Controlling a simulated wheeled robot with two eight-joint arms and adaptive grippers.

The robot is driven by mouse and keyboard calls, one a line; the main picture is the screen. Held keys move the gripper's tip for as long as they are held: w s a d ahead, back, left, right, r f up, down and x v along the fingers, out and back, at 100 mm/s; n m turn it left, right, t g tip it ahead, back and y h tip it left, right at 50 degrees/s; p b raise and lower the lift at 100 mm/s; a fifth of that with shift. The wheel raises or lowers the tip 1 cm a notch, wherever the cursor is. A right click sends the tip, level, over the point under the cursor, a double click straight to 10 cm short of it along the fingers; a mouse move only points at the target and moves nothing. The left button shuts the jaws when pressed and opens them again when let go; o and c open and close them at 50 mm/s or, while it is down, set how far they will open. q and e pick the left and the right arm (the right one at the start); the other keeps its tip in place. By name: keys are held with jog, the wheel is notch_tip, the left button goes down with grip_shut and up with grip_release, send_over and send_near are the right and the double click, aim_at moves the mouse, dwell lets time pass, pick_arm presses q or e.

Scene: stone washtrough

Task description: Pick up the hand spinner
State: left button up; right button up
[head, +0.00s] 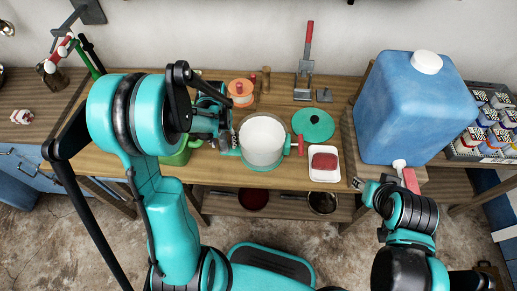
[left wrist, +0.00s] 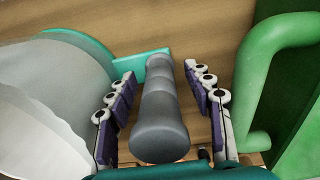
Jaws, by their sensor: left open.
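What I take to be the hand spinner is a white tub (head: 263,140) in a teal base, with a red handle on its right side. It stands on the wooden bench. In the left wrist view its pale wall (left wrist: 45,110) is at the left, and a grey handle (left wrist: 160,115) extends from a teal bracket (left wrist: 153,64). My left gripper (head: 228,140) is beside the tub's left side; its open fingers (left wrist: 165,110) lie on both sides of the grey handle, with gaps. My right gripper (head: 362,187) is away from the tub, near the bench's front right; its jaw opening is unclear.
A green container (head: 180,155) is close to my left gripper; its handle (left wrist: 262,75) shows right of the fingers. A white dish with a red block (head: 324,161), a teal lid (head: 313,124) and a large blue canister (head: 412,108) with a tap stand to the right.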

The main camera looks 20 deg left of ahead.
pick_arm(q)
jog(key=shift+r, duration=0.1)
grip_shut()
